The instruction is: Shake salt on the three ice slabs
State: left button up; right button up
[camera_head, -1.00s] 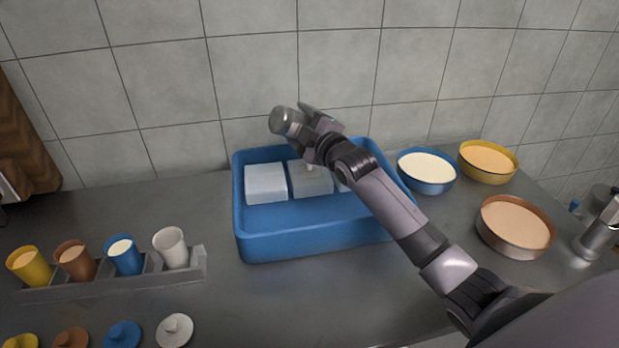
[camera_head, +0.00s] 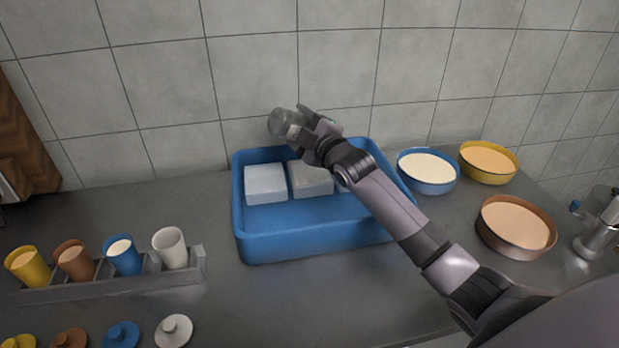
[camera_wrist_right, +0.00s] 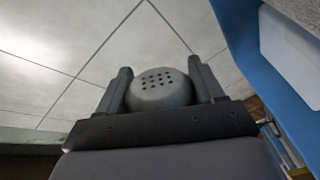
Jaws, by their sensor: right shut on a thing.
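My right gripper (camera_head: 312,130) is shut on a salt shaker (camera_head: 286,123), held above the back of the blue tray (camera_head: 290,246). In the right wrist view, the shaker's grey perforated cap (camera_wrist_right: 160,84) shows between the two fingers (camera_wrist_right: 160,92). A white ice slab (camera_head: 265,184) lies at the left in the tray. A greyer slab (camera_head: 311,181) lies beside it, under the arm. A pale slab (camera_wrist_right: 290,55) shows at the right of the wrist view. My left gripper is not in view.
Bowls of pale liquid, blue (camera_head: 427,172), yellow (camera_head: 488,162) and brown (camera_head: 516,227), stand right of the tray. A rack (camera_head: 110,284) with several cups stands at the left, with lids in front. A tiled wall is close behind the tray.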

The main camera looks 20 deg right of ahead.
jog(key=w+a+b, duration=0.2)
jog(key=a, duration=0.8)
jog(key=shift+w+a, duration=0.2)
jog(key=shift+w, duration=0.05)
dwell(1.2)
jog(key=shift+r, duration=0.2)
jog(key=shift+f+p, duration=0.1)
jog(key=shift+p, duration=0.7)
dwell(1.0)
jog(key=shift+d, duration=0.15)
